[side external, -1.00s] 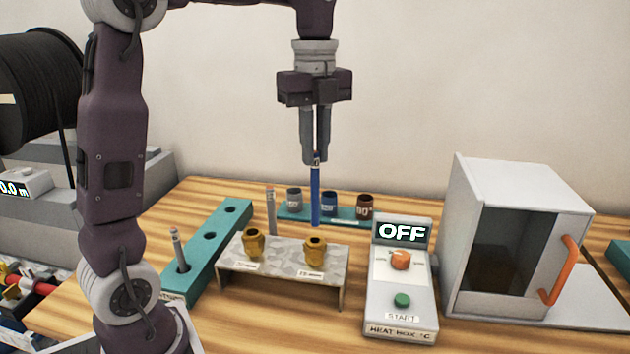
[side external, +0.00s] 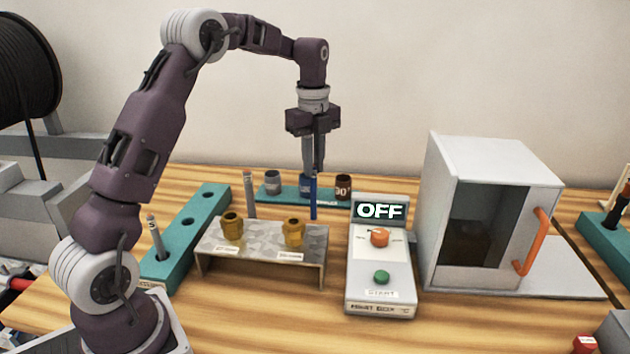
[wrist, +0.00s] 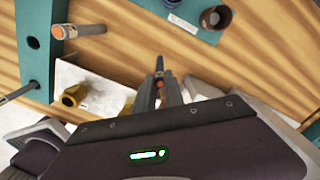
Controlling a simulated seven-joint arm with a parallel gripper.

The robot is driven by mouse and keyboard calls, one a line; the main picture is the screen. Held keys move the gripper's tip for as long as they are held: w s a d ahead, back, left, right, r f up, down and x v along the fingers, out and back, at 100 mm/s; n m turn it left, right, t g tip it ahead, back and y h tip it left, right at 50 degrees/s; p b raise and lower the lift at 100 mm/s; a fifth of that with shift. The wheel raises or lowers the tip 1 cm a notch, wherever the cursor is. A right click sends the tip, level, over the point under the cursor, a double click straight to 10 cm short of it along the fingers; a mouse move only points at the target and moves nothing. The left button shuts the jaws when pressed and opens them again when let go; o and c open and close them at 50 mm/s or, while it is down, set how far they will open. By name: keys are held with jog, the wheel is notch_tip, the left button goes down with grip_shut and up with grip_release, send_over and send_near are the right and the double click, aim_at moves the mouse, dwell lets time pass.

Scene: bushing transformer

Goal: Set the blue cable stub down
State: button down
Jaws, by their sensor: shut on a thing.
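My gripper (side external: 314,170) is shut on the blue cable stub (side external: 313,207) and holds it upright, pointing down. In the side view the stub hangs behind and slightly right of the right brass bushing, overlapping the blue cup (side external: 305,184) in the picture. I cannot tell whether its lower end touches the table. In the wrist view my gripper's fingers (wrist: 160,92) close around the stub, whose dark blue end (wrist: 160,64) shows beyond them.
A metal stand (side external: 260,240) bears two brass bushings. Cups stand on a teal rack (side external: 325,198) behind. The heat box control (side external: 380,265) reads OFF; the heat box (side external: 490,215) stands right.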

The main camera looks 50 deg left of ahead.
aim_at(314, 194)
jog(key=shift+f, duration=1.15)
jog(key=c, duration=1.4)
grip_release()
jog(key=shift+f, duration=0.1)
jog(key=shift+c, duration=0.2)
